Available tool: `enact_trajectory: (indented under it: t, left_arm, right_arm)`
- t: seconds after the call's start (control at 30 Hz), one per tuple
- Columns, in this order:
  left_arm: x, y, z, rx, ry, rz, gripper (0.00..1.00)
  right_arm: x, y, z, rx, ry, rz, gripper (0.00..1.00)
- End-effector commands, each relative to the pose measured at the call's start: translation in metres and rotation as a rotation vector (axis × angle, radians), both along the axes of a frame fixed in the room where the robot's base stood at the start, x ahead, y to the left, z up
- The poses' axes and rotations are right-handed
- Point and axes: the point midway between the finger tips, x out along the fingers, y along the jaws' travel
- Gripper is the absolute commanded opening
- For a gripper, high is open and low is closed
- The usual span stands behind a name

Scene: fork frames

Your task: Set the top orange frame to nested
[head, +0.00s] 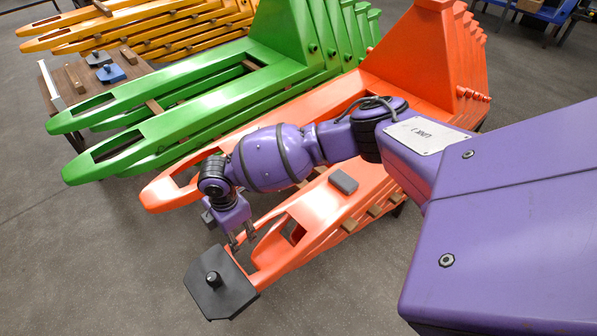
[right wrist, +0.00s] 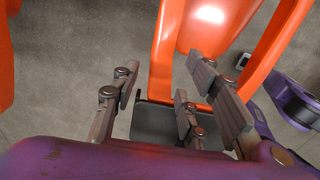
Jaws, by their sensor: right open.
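The top orange frame (head: 412,48) lies on a stack of similar orange frames, its two fork arms pointing to the lower left. Wooden blocks (head: 375,211) show between the layers on its near side. My right gripper (head: 240,244) is open and empty, at the tip of the near fork arm. In the right wrist view the open fingers (right wrist: 162,100) stand on either side of an orange arm (right wrist: 172,62); contact cannot be told. My right arm hides part of the frame's middle. My left gripper is not in view.
A dark plate with a knob (head: 222,290) is at the near fork tip. A grey block (head: 343,181) lies on the near fork arm. Green frames (head: 165,85) and yellow frames (head: 150,22) stand behind. Grey floor (head: 70,270) is clear at lower left.

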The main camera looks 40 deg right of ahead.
Motion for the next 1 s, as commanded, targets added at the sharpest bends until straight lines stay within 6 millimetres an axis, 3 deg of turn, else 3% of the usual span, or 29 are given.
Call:
enact_trajectory:
  t: [0.1, 0.3, 0.63, 0.93, 1.0]
  left_arm:
    - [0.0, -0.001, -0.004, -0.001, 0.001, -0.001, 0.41]
    - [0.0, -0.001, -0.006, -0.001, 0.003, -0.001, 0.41]
    - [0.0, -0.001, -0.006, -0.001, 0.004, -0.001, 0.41]
    - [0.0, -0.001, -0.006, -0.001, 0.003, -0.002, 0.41]
    - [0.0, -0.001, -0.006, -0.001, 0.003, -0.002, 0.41]
  right_arm:
    - [-0.001, 0.0, -0.022, -0.001, 0.003, 0.0, 0.41]
    - [-0.001, -0.001, -0.042, -0.001, 0.002, 0.0, 0.41]
    - [0.0, 0.0, -0.044, 0.0, 0.0, 0.0, 0.39]
    - [0.0, 0.0, -0.044, 0.0, 0.0, 0.0, 0.0]
    - [0.0, 0.0, -0.043, 0.0, 0.0, 0.0, 0.0]
